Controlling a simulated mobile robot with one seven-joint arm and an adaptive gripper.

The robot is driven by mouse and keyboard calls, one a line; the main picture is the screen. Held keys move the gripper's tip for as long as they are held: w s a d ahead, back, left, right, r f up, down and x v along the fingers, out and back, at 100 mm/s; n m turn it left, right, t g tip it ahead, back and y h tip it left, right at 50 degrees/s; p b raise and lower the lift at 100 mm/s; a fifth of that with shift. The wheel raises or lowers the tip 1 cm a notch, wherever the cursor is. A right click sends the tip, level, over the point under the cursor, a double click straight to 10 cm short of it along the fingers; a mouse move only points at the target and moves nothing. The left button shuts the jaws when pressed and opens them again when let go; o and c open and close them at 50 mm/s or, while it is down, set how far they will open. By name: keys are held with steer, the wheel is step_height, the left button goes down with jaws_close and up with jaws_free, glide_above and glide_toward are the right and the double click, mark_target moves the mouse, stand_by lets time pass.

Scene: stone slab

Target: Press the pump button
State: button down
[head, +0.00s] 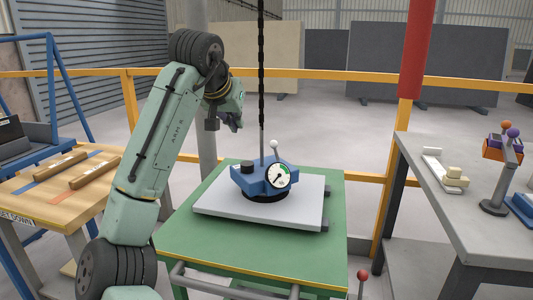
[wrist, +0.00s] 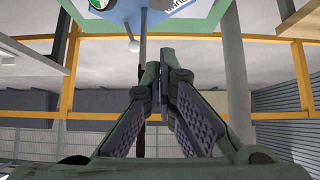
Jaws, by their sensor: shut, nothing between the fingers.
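The blue pump unit (head: 256,182) sits on a pale grey slab (head: 225,208) on the green table. A round white gauge (head: 280,177) is on its front right, and a white-balled lever (head: 273,145) rises behind. A small dark green knob-like part on top (head: 247,166) may be the button; I cannot tell.
A dark chain (head: 262,70) hangs down to the unit. The green table (head: 275,257) has bare room around the slab. A yellow railing (head: 330,76) runs behind. A wooden table (head: 60,200) stands left, and a grey bench (head: 450,205) with small items stands right.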

steer(key=shift+f, duration=0.1)
stand_by(0.3)
steer(key=p, duration=0.2)
glide_above(247, 164)
step_height(247, 164, down, 7)
steer(key=shift+f, duration=0.15)
step_height(247, 164, down, 2)
steer(key=shift+s+f, duration=0.1)
steer(key=shift+f, duration=0.8)
steer(key=shift+f, duration=0.1)
